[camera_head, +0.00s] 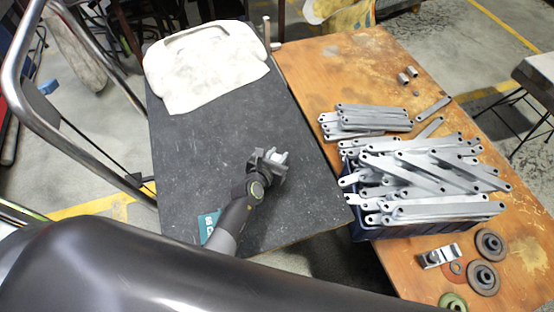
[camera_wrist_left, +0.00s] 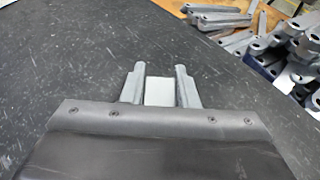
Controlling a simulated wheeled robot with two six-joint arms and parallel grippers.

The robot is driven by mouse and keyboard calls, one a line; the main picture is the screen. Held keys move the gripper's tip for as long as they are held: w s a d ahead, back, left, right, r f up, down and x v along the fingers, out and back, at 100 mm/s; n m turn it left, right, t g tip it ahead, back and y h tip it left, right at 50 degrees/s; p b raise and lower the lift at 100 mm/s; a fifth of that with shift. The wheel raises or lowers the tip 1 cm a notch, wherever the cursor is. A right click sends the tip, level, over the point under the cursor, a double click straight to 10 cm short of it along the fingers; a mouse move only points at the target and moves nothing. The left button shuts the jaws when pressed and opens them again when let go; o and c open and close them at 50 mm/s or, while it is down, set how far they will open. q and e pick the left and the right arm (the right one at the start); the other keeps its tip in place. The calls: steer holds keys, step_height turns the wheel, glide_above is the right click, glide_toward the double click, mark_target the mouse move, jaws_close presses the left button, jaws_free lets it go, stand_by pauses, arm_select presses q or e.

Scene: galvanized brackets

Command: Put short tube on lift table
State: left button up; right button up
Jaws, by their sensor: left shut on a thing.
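My left gripper (camera_head: 274,160) is over the dark grey top of the lift table (camera_head: 215,135), near the side facing the wooden bench. It is shut on a short light grey piece (camera_head: 281,158), which I take as the short tube. In the left wrist view, the tube (camera_wrist_left: 159,92) sits between the two fingers of the gripper (camera_wrist_left: 160,85), its near part hidden by the gripper body. I cannot tell whether the tube touches the table top. My right gripper is not in view.
A white cloth-like pad (camera_head: 205,65) covers the lift table's far end. A teal box (camera_head: 208,226) lies near my left arm. The wooden bench (camera_head: 330,60) at right carries a blue crate (camera_head: 372,229) heaped with brackets, small tubes (camera_head: 403,78) and discs (camera_head: 483,277). The table's middle is clear.

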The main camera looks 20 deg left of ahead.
arm_select(q)
steer(key=shift+f, duration=0.45)
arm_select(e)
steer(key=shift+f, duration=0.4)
arm_select(q)
steer(key=shift+f, duration=0.1)
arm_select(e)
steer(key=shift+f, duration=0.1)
arm_select(q)
steer(key=o, duration=1)
steer(key=p+v, duration=0.2)
steer(key=v, duration=1)
steer(key=shift+p, duration=0.35)
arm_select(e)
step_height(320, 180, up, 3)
